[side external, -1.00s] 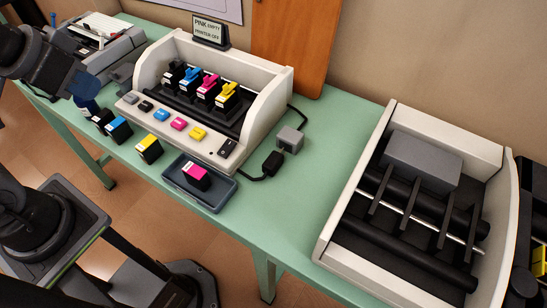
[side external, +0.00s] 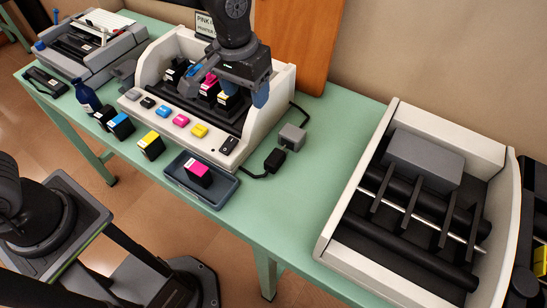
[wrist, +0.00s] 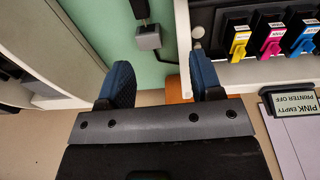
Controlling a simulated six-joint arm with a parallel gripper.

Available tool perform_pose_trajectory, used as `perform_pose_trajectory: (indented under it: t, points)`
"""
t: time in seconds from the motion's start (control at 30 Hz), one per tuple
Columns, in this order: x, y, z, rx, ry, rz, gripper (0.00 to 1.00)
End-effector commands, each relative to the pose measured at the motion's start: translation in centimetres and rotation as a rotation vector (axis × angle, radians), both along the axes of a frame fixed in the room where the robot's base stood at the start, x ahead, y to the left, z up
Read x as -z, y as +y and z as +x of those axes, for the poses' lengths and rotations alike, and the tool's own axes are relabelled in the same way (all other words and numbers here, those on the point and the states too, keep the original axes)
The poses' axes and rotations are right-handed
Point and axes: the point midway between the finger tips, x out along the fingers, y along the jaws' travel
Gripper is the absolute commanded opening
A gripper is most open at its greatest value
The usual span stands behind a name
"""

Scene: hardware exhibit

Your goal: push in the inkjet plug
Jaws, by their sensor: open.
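The plug appears to be a small black block (side external: 275,161) on a cable, beside a grey socket box (side external: 291,138) on the table right of the inkjet printer (side external: 255,120). In the wrist view, the black block (wrist: 140,8) is cut by the top edge, close to the grey box (wrist: 149,38). I cannot tell how far it is seated. My gripper (side external: 226,90) is open and empty above the printer's right part, left of the plug in the side view. Its blue fingertips (wrist: 162,77) are spread apart in the wrist view, hiding part of the printer's cartridges in the side view.
A magenta cartridge (side external: 199,173) lies in a dark tray (side external: 216,200) in front. A larger opened printer (side external: 330,225) stands at right. A sign (wrist: 292,102) stands behind the inkjet printer. The green table (side external: 300,185) is free between the plug and the larger printer.

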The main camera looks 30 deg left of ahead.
Motion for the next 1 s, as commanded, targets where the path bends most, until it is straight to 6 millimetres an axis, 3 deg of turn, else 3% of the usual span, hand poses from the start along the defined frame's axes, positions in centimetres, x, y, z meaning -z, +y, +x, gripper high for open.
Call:
perform_pose_trajectory:
  t: [0.03, 0.1, 0.3, 0.57, 1.0]
  points:
    - [1.8, -1.4, 0.6, 0.004, 0.028, 0.010, 0.60]
    - [3.6, -2.9, 1.1, 0.003, 0.052, 0.019, 0.60]
    - [6.4, -5.0, 1.6, 0.000, 0.085, 0.034, 0.60]
    - [9.1, -5.1, 1.6, -0.001, 0.090, 0.037, 0.60]
    - [17.7, -5.0, 1.6, -0.001, 0.090, 0.036, 0.60]
